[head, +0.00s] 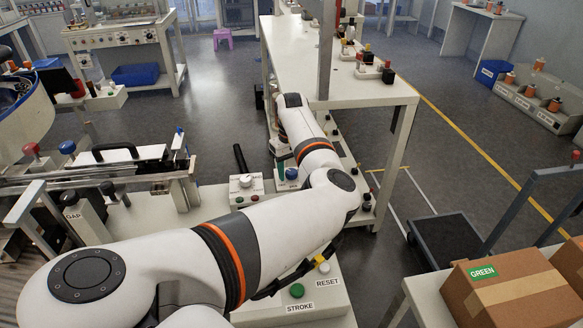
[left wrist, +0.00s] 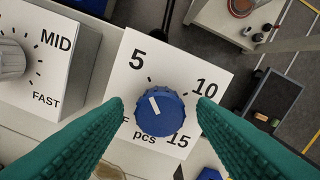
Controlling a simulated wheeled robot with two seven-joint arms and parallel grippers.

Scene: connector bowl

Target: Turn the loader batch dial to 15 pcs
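The loader batch dial is a blue ribbed knob (left wrist: 160,112) on a white plate (left wrist: 132,82) marked 5, 10, 15 and pcs, with another label partly hidden by my left finger. Its white pointer mark points to the upper left, roughly toward the 5. My left gripper (left wrist: 160,102) has its two green fingers on either side of the knob, with a visible gap on each side. It is open and holds nothing. In the head view the blue knob (head: 291,173) shows small beside a green fingertip, below my left arm. My right gripper is not in view.
A grey knob (left wrist: 12,60) on a plate marked MID and FAST sits left of the dial. In the head view, a green STROKE button (head: 297,290) and a RESET button (head: 324,267) are on the near panel. A cardboard box (head: 510,285) stands at right.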

